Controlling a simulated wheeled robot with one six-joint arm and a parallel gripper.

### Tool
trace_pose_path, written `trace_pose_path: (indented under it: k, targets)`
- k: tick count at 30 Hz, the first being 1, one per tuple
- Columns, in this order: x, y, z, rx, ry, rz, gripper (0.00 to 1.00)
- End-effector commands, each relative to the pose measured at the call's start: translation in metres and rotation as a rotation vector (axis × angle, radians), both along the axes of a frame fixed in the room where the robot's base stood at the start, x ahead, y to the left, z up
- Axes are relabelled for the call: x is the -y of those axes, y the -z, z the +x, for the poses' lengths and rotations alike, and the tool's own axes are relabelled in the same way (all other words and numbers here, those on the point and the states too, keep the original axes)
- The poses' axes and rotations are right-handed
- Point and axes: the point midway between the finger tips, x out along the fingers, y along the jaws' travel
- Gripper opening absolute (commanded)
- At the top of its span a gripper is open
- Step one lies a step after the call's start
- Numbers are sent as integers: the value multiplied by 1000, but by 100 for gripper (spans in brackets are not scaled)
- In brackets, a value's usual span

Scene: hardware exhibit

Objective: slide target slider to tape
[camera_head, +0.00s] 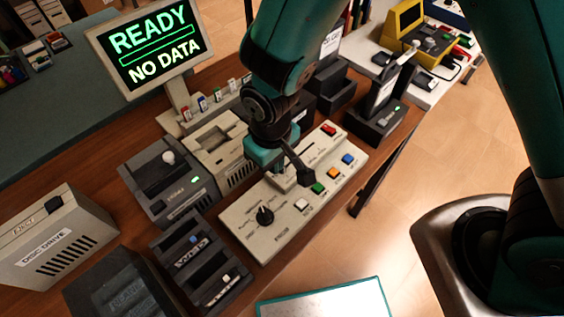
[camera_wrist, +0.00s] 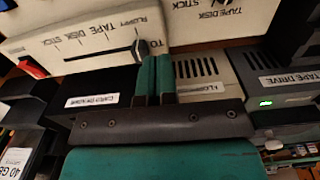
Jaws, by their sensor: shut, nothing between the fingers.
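The slider panel is a beige console (camera_head: 240,228) in the head view. In the wrist view, its slot (camera_wrist: 98,53) runs below marks labelled floppy, tape, disk and stick. The black slider (camera_wrist: 140,49) is at the slot's right end in the wrist view, on the floppy side, away from the tape mark (camera_wrist: 101,31). My gripper (camera_wrist: 155,57) is shut and empty, its teal fingertips close beside the slider; I cannot tell whether they touch. In the head view my gripper (camera_head: 266,158) is low over the console and hides part of the slot.
A rotary dial (camera_head: 264,215) and several coloured buttons (camera_head: 318,188) are on the same console. A beige drive (camera_head: 222,140) and a dark drive (camera_head: 165,182) stand behind it. A screen (camera_head: 150,45) reads "READY, NO DATA". Open floor (camera_head: 375,245) lies at right.

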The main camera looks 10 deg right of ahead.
Motion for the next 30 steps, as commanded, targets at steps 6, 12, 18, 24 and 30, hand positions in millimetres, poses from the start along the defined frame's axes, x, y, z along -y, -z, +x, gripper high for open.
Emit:
trace_pose_path:
  k: [6, 12, 18, 24, 30]
  targets:
    - [0, 7, 0, 0, 0, 0, 0]
    - [0, 12, 0, 0, 0, 0, 0]
    - [0, 17, 0, -1, 0, -1, 0]
    - [0, 22, 0, -1, 0, -1, 0]
    - [0, 27, 0, -1, 0, -1, 0]
